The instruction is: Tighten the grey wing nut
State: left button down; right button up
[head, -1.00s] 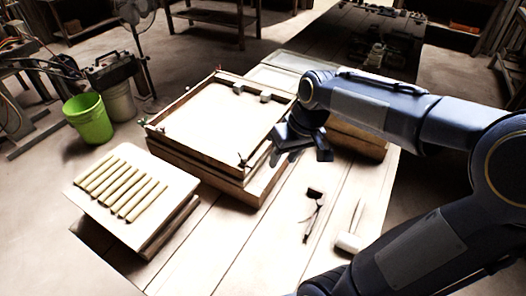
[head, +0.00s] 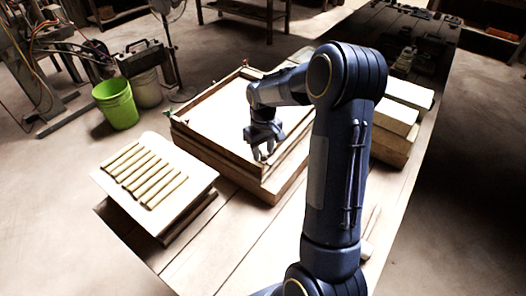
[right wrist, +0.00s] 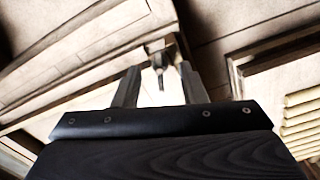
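The tile press (head: 222,165) is a wooden frame around a pale panel, standing on the table. My right gripper (head: 261,152) is over its near right corner. In the right wrist view the two fingers (right wrist: 160,78) are spread, with a gap between them. A small grey piece (right wrist: 158,62), which looks like the wing nut on its bolt, shows between the fingertips at the press corner. I cannot tell that either finger touches it. In the head view the gripper and arm hide this nut. My left gripper is not in view.
A board with several yellow strips (head: 185,200) lies left of the press; the strips also show in the right wrist view (right wrist: 300,120). Wooden blocks (head: 396,118) stand to the right. A green bucket (head: 116,105) is on the floor. My right arm covers much of the table.

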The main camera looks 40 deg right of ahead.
jog(key=shift+f, duration=0.65)
grip_shut()
